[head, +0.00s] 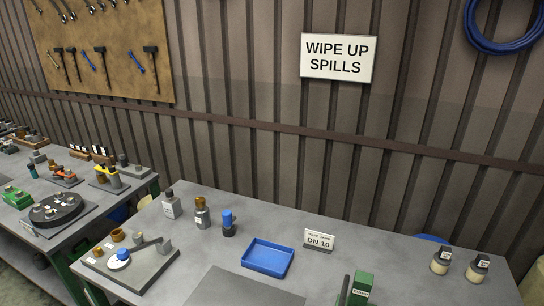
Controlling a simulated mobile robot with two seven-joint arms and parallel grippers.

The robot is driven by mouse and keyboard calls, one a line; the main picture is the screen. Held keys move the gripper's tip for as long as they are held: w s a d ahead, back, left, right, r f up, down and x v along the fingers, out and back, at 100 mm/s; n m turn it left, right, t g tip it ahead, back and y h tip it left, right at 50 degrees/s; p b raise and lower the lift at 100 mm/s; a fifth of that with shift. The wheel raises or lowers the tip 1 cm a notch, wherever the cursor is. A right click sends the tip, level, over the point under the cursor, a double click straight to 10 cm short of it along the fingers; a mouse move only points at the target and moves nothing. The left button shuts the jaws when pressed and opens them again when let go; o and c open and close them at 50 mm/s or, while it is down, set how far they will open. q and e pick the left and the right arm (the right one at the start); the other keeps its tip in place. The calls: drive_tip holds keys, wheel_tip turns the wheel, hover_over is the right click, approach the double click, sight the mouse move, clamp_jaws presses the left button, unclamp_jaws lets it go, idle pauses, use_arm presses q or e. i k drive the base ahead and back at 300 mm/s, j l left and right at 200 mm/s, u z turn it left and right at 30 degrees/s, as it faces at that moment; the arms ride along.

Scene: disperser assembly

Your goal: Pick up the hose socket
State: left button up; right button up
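I cannot tell for certain which part is the hose socket. Small brass-coloured fittings (118,235) stand on a grey fixture plate (150,268) at the left of the near table. A white-and-blue round part (123,254) and a dark lever (145,245) are also on that plate. Neither of my grippers is in view.
A blue tray (267,258) looks empty mid-table, beside a "DN 10" sign (319,240). A green block (362,287) stands at the front edge of view. Two cream jars (440,262) stand at the right. A cluttered second table (60,225) is left. Clear tabletop lies right of the sign.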

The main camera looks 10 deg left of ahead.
sight(202, 219)
drive_tip(key=j+u, duration=0.15)
drive_tip(key=j, duration=0.35)
drive_tip(key=i+j+u, duration=0.2)
drive_tip(key=j, duration=0.3)
drive_tip(key=i+j+u, duration=0.15)
drive_tip(key=j, duration=0.3)
drive_tip(key=k+j, duration=0.05)
